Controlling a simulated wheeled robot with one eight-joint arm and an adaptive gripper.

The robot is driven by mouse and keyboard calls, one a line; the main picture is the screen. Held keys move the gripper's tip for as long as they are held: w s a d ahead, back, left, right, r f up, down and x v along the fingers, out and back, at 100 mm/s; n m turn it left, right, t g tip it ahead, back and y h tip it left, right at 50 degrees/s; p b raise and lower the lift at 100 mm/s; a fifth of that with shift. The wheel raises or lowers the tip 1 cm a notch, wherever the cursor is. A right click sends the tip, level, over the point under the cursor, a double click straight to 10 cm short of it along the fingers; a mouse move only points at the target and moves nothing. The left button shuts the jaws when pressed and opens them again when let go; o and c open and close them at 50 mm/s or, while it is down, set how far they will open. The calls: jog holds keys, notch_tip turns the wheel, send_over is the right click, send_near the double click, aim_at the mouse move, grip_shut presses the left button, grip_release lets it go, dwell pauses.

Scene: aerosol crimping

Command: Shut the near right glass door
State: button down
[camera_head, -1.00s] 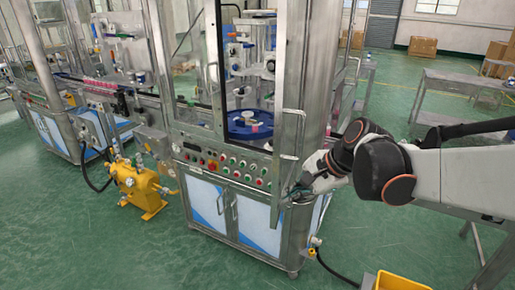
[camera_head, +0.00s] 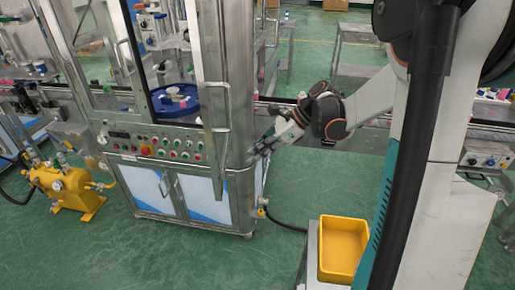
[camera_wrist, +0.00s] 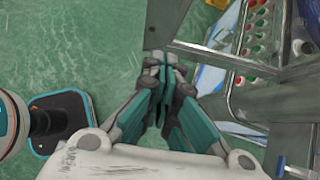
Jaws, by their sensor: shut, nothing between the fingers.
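The near right glass door (camera_head: 209,75) is a tall steel-framed panel with a long vertical handle (camera_head: 222,118). It appears swung out edge-on towards me, and the opening to its left shows the blue turntable (camera_head: 176,100) inside the machine. My gripper (camera_head: 257,151) is low at the cabinet's right side, right of the door's lower end. In the wrist view my gripper (camera_wrist: 165,68) has its fingers together and empty. A steel frame part lies just beyond and to the right of the fingertips there. Whether they touch it, I cannot tell.
Below the door is the button panel (camera_head: 150,145) over white and blue cabinet doors (camera_head: 160,190). A yellow bin (camera_head: 342,245) stands at lower right, and a yellow pump (camera_head: 65,190) at left. Green floor in front of the cabinet is clear. A conveyor runs behind my arm.

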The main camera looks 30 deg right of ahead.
aim_at(219, 170)
jog(key=w+a+f, duration=0.1)
jog(key=a, duration=0.1)
jog(key=w+a+f+b, duration=0.1)
jog(key=a+f, duration=0.1)
jog(key=a, duration=0.1)
jog(key=w+a+f, duration=0.1)
jog(key=a, duration=0.1)
jog(key=shift+w+a+f, duration=0.3)
jog(key=shift+w+a, duration=0.05)
jog(key=shift+a, duration=0.05)
jog(key=shift+a, duration=0.1)
